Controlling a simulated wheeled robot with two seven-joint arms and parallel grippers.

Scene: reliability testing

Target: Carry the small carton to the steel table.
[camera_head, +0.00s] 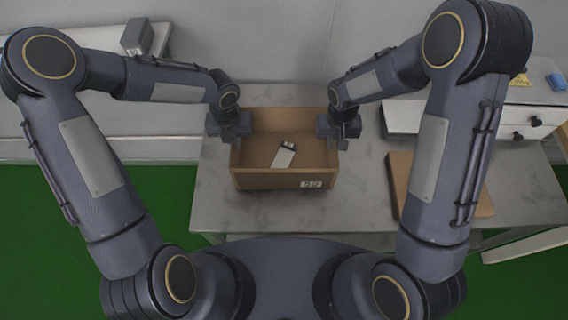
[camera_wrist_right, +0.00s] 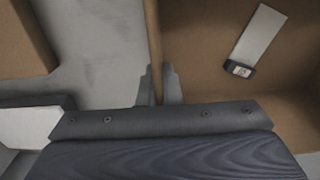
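The small carton (camera_head: 254,180) is an open-topped brown box with a white label on its front, in the middle of the head view over the grey steel table (camera_head: 225,214). I cannot tell whether its base touches the table. A pale flat device with a dark end (camera_head: 284,156) lies inside it; it also shows in the right wrist view (camera_wrist_right: 256,38). My right gripper (camera_wrist_right: 158,88) has its fingers closed on both sides of the carton's right wall. My left gripper (camera_head: 235,138) is at the left wall; its fingers are hidden.
A flat brown board or box (camera_head: 484,205) lies to the right on the table, partly behind my right arm. A white drawer unit (camera_head: 515,117) stands at the back right with a blue item (camera_head: 557,82) on top. A grey object (camera_head: 137,37) stands at the back left.

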